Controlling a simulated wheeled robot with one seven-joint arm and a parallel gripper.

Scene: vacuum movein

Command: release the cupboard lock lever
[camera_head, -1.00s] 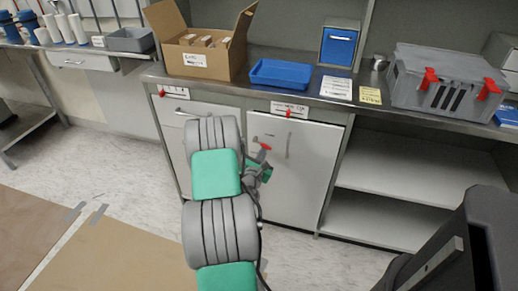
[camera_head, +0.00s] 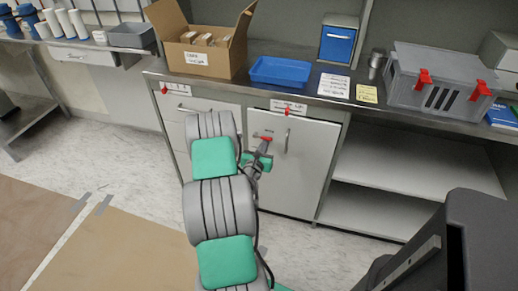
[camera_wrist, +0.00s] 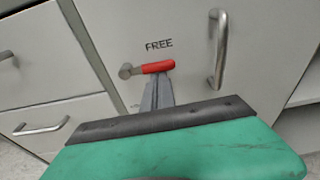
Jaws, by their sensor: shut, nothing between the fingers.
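The cupboard door (camera_head: 304,167) is white and shut, with an upright bar handle (camera_wrist: 219,50). Its lock lever (camera_wrist: 158,67) has a red grip and a metal pivot at the left end. The lever lies almost level, its red end tipped slightly up to the right, just under the printed word "FREE" (camera_wrist: 159,45). It also shows as a small red bar in the head view (camera_head: 266,139). My gripper (camera_wrist: 158,80) is shut and empty, its fingertips right under the red grip. They appear to touch it, but the contact is partly hidden. In the head view my gripper (camera_head: 263,148) is at the door's upper left.
Drawers (camera_wrist: 35,65) with bar handles are left of the door. Open shelves (camera_head: 410,165) are to its right. The counter above holds a cardboard box (camera_head: 205,55), a blue tray (camera_head: 287,71) and a grey crate (camera_head: 440,75). Floor in front is partly clear.

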